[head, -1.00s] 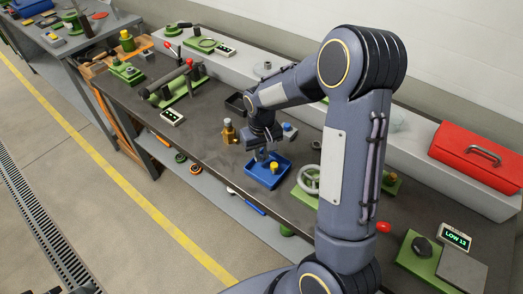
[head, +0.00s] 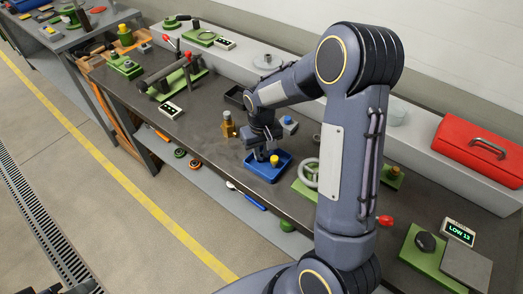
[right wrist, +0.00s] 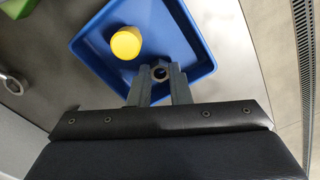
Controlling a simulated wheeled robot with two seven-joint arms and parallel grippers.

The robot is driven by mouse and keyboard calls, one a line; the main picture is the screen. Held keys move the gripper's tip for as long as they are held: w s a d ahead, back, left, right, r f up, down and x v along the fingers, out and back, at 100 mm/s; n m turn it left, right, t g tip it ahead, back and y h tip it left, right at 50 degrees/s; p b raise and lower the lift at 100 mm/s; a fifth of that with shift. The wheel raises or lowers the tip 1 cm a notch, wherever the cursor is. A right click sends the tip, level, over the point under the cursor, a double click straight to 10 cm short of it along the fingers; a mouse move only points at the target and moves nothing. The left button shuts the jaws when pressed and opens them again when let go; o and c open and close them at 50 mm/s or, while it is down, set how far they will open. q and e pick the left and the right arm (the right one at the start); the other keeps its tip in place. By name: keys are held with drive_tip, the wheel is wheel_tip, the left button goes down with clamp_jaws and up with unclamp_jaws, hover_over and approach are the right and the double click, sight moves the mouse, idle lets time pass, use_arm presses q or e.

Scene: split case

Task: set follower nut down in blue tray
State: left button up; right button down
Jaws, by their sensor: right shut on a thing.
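The blue tray (head: 284,174) stands on the dark bench, with a yellow cylinder (head: 274,160) in it. My right gripper (head: 262,157) points down at the tray's left part in the head view. In the right wrist view the two fingers (right wrist: 159,84) are closed on the follower nut (right wrist: 159,71), a small grey ring. The nut shows against the floor of the tray (right wrist: 190,32), beside the yellow cylinder (right wrist: 126,43) and apart from it. I cannot tell whether the nut touches the tray floor.
An amber bottle (head: 229,125) stands just left of the tray. A red toolbox (head: 474,152) sits on the back ledge. The bench's front edge is close to the tray.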

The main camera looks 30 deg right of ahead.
drive_tip(key=shift+f, duration=0.3)
drive_tip(key=c, duration=1.3)
unclamp_jaws()
drive_tip(key=shift+o, duration=0.2)
drive_tip(key=shift+r, duration=0.1)
wheel_tip(320, 180, up, 8)
drive_tip(key=f, duration=0.1)
drive_tip(key=s+a+r+t+y, duration=0.2)
drive_tip(key=s+r, duration=0.6)
drive_tip(key=s, duration=0.2)
drive_tip(key=s+a+t+y, duration=0.1)
drive_tip(key=s+a+t, duration=0.2)
drive_tip(key=s, duration=0.9)
drive_tip(key=shift+a+t+y+b, duration=0.3)
drive_tip(key=shift+a+y+b, duration=0.1)
drive_tip(key=shift+a, duration=0.75)
